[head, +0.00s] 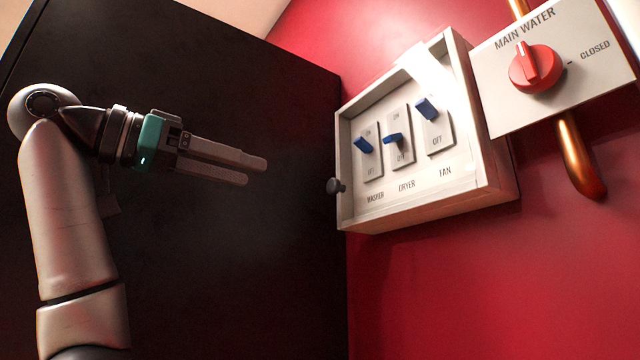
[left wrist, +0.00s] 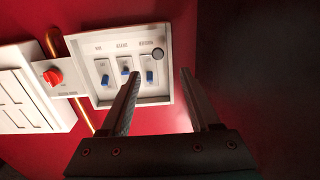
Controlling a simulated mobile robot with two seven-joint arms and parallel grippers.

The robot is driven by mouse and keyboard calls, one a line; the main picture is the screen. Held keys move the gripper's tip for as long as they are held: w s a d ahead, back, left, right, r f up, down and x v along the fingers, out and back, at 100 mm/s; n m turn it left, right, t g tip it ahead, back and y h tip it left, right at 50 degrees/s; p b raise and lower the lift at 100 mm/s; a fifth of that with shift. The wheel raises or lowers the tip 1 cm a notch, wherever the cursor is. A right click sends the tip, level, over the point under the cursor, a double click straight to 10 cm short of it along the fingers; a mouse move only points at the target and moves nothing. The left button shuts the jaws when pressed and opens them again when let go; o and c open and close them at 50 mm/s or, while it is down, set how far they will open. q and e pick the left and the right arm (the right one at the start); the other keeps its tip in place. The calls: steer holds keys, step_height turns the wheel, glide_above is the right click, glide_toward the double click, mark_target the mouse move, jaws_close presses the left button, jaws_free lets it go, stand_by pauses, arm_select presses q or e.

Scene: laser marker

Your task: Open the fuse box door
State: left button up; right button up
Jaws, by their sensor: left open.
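The fuse box (head: 420,205) is a white wall box, also seen in the left wrist view (left wrist: 182,72). Its front seems to be a clear door, with a pale reflection across its upper part, and it looks closed. A dark round knob (head: 335,186) sits at its left edge; in the left wrist view the knob (left wrist: 158,53) lies beyond and between my fingertips. Three blue switches show inside, labelled washer, dryer and fan. My left gripper (head: 256,172) is open and empty, left of the knob and apart from it. My right gripper is not in view.
A main water plate (head: 500,85) with a red dial (head: 535,68) is right of the box, over a copper pipe (head: 580,160). A black panel (head: 240,270) stands behind my left arm. The red wall (head: 450,290) below the box is clear.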

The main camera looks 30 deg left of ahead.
mark_target(330, 184)
arm_select(q)
steer(key=p+x, duration=0.1)
steer(key=x, duration=0.3)
steer(key=r+p+x, duration=0.1)
steer(key=x, duration=0.4)
steer(key=p+x, duration=0.2)
steer(key=x, duration=0.2)
steer(key=shift+w+d+r, duration=0.15)
steer(key=shift+d+r, duration=0.1)
steer(key=shift+d, duration=0.05)
jaws_close()
stand_by(1.2)
